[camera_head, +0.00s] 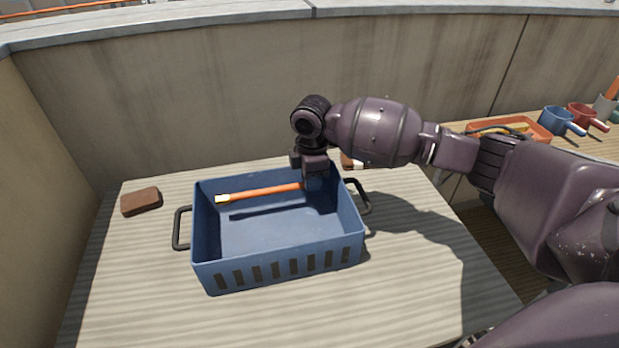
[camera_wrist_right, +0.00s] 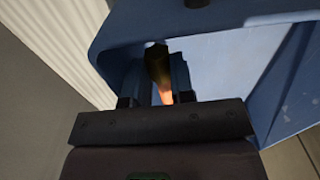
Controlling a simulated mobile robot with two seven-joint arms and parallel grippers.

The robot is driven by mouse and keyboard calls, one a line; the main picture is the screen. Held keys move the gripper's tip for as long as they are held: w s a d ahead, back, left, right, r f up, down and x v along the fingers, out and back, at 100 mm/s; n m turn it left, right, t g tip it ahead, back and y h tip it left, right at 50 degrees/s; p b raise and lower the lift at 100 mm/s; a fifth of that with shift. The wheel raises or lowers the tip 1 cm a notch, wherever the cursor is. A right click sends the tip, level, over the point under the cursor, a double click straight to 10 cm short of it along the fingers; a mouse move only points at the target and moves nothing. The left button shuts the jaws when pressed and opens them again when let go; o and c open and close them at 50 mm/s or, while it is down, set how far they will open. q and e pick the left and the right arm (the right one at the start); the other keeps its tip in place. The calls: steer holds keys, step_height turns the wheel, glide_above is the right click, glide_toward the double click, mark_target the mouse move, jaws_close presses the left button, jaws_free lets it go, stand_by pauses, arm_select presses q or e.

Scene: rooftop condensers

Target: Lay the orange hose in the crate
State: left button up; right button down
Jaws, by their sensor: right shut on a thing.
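The blue crate (camera_head: 277,273) stands on the light wooden table, with a dark handle at each side. The orange hose (camera_head: 268,191) reaches across the upper part of the crate's inside, with a white end at the left. A shadow shows below it on the crate floor. My right gripper (camera_head: 316,180) reaches down at the crate's back right corner and is shut on the hose near its right end. In the right wrist view the hose (camera_wrist_right: 166,95) shows between the fingers, beside the crate wall (camera_wrist_right: 120,32). My left gripper is not in view.
A brown block (camera_head: 141,201) lies on the table left of the crate. Another small brown item (camera_head: 352,160) is partly hidden behind my right arm. At the right, an orange tray (camera_head: 535,131), a blue mug (camera_head: 556,121) and a red mug (camera_head: 581,116) stand on another surface. A wall runs behind the table.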

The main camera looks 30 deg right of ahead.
steer(key=shift+r, duration=0.2)
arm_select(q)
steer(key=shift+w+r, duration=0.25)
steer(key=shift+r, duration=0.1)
arm_select(e)
steer(key=shift+f, duration=0.1)
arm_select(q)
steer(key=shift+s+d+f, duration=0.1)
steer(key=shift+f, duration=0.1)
arm_select(e)
steer(key=shift+f, duration=0.55)
steer(key=c, duration=1)
jaws_free()
steer(key=shift+r, duration=0.1)
arm_select(q)
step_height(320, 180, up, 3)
steer(key=p, duration=0.3)
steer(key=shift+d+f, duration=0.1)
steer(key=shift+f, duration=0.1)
arm_select(e)
step_height(320, 180, up, 13)
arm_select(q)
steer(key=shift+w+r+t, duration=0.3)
